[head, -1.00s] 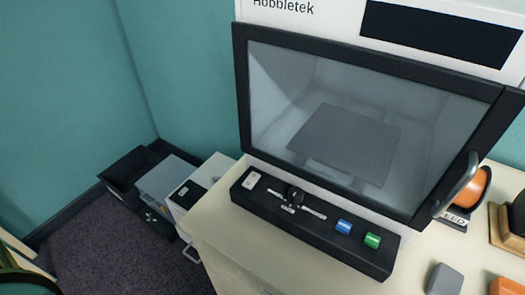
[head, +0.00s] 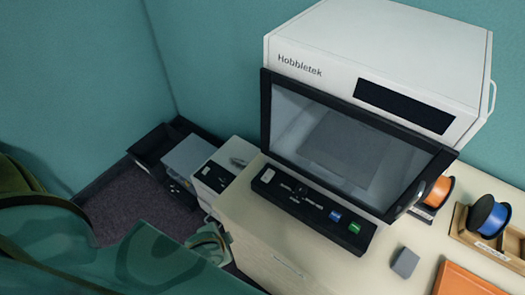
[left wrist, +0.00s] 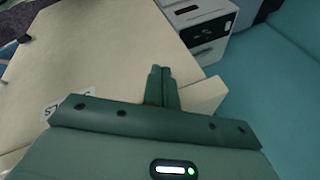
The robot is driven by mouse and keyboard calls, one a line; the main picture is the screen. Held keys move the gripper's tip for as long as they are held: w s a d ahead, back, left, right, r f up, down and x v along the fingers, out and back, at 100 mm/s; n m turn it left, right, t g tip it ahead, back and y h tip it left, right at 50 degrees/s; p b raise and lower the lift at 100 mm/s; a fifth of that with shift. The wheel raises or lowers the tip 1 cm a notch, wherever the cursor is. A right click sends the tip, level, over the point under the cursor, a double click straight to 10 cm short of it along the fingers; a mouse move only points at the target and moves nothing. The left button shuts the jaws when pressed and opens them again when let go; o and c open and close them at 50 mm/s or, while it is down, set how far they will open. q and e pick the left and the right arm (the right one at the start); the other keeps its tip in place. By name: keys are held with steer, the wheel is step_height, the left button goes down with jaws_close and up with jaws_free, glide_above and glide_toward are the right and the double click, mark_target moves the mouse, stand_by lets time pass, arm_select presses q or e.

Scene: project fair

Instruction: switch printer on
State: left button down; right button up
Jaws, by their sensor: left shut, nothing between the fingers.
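The white Hobbletek printer (head: 385,45) stands on a pale table, its black-framed front window closed. Its dark display (head: 404,106) shows nothing lit. My left gripper (head: 222,238) is beside the table's left edge, apart from the panel. The left wrist view shows its green fingers (left wrist: 160,80) shut and empty. My right gripper is not in view.
Smaller grey-white machines (head: 215,172) and a black open box (head: 155,150) stand left of the table. Orange (head: 438,191) and blue (head: 489,216) spools, a grey block (head: 405,263) and an orange piece (head: 468,281) sit on the table's right side.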

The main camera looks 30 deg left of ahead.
arm_select(q)
steer(key=w+a+r+t+y+p, duration=0.15)
steer(key=r+p, duration=0.25)
steer(key=r, duration=0.9)
steer(key=w+r+t+h+p, duration=0.1)
steer(key=w+r+p, duration=0.3)
steer(key=r, duration=0.9)
steer(key=w+d+f+n+t+h+p, duration=0.1)
steer(key=w+d+f+n+t+h, duration=0.2)
steer(key=w, duration=0.4)
step_height(320, 180, down, 3)
steer(key=shift+w+d+r+n+h+p, duration=0.2)
steer(key=shift+d+n+h+p, duration=0.25)
steer(key=shift+n, duration=0.75)
steer(key=shift+d, duration=0.1)
steer(key=b, duration=0.2)
glide_above(272, 170)
steer(key=s, duration=0.4)
steer(key=f, duration=0.6)
steer(key=shift+w+a, duration=0.2)
step_height(272, 170, down, 3)
steer(key=shift+w+r+b, duration=0.15)
steer(key=shift+b, duration=0.3)
steer(key=shift+f, duration=0.6)
